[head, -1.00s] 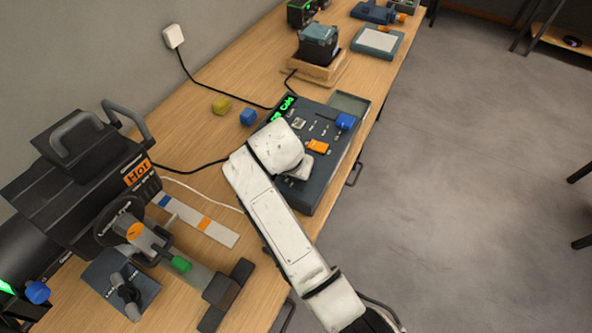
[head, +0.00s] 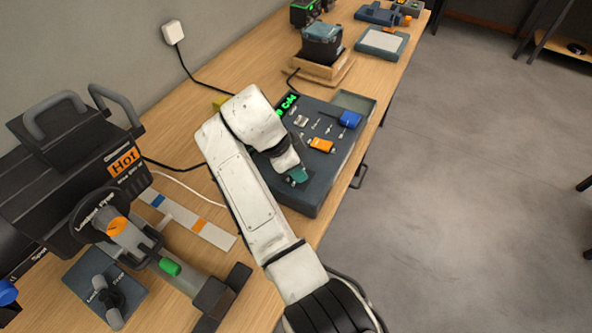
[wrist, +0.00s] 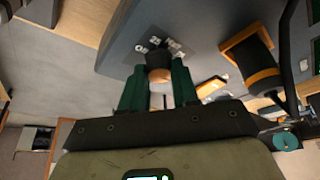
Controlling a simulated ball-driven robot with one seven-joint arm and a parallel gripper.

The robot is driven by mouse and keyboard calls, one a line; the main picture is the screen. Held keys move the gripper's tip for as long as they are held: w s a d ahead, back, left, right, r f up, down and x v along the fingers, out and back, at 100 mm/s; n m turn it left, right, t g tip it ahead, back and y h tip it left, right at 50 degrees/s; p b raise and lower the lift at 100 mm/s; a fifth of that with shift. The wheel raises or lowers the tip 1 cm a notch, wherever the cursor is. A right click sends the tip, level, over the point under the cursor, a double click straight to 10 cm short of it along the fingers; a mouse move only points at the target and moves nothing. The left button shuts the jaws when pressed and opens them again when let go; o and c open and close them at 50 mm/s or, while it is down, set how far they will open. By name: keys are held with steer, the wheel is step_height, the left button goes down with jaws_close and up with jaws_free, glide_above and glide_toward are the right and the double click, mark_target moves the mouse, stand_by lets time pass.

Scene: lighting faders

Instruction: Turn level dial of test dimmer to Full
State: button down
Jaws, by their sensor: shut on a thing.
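The dark blue-grey console (head: 300,205) lies on the bench in the head view, with a green lit display. Its panel (wrist: 122,42) fills the top middle of the wrist view. In the head view my gripper (head: 299,176) is low over the console's near part, and my arm hides the dial. The dial's pointer setting cannot be told.
An orange connector (head: 321,145) and a blue one (head: 349,118) lie on the console. A black lamp marked Hot (head: 75,160) stands at left. A striped strip (head: 190,218) lies near the console. Open floor is at right.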

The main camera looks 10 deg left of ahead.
steer(key=shift+m, duration=0.5)
steer(key=c, duration=0.8)
jaws_free()
steer(key=shift+c, duration=0.2)
steer(key=shift+r, duration=0.1)
steer(key=v, duration=1)
steer(key=shift+a+r, duration=0.25)
steer(key=shift+a, duration=0.1)
steer(key=shift+w, duration=0.15)
